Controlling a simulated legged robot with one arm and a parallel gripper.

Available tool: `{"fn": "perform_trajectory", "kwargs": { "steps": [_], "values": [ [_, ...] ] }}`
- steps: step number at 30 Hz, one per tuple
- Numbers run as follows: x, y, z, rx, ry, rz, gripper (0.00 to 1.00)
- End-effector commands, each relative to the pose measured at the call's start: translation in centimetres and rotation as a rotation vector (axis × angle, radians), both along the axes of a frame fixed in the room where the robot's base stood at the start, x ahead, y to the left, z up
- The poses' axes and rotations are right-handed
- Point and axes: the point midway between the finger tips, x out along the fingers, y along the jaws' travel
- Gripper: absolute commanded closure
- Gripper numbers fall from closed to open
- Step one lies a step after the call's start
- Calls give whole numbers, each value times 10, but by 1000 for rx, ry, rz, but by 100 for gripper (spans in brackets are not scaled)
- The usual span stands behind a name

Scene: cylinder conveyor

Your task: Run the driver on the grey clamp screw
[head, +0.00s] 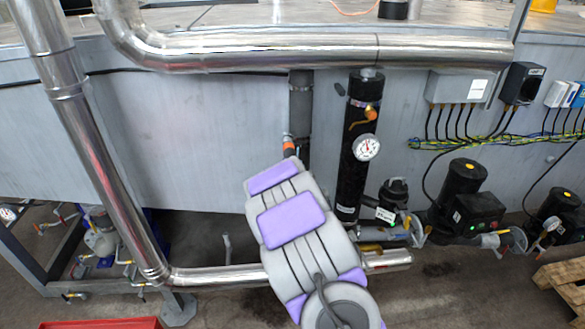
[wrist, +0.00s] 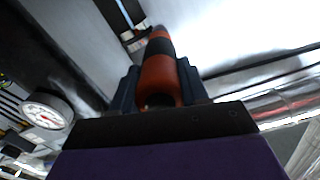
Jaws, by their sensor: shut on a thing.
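My gripper (wrist: 160,90) is shut on an orange and black driver (wrist: 158,72), which points away from the wrist camera. In the head view the driver's orange part (head: 288,143) shows just past the end of my arm, in front of or beside a dark vertical pipe (head: 301,98). My gripper itself is mostly hidden behind my arm there. In the wrist view a dark pipe with pale bands (wrist: 133,38) lies beyond the driver's far end. I cannot make out the grey clamp screw, nor tell whether the driver tip touches it.
A black cylinder (head: 356,178) with a round gauge (head: 367,147) stands just right of the driver. Shiny metal pipes (head: 250,52) run above and at the left (head: 105,165). Pumps (head: 465,190) and grey cable boxes (head: 460,86) are at the right.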

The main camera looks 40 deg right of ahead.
Motion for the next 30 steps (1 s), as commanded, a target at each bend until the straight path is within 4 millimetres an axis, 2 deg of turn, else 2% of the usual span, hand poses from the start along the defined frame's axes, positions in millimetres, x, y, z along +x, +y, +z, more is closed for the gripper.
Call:
{"fn": "perform_trajectory", "kwargs": {
  "steps": [30],
  "values": [
    [8,-4,2,-3,-2,1,100]
  ]
}}
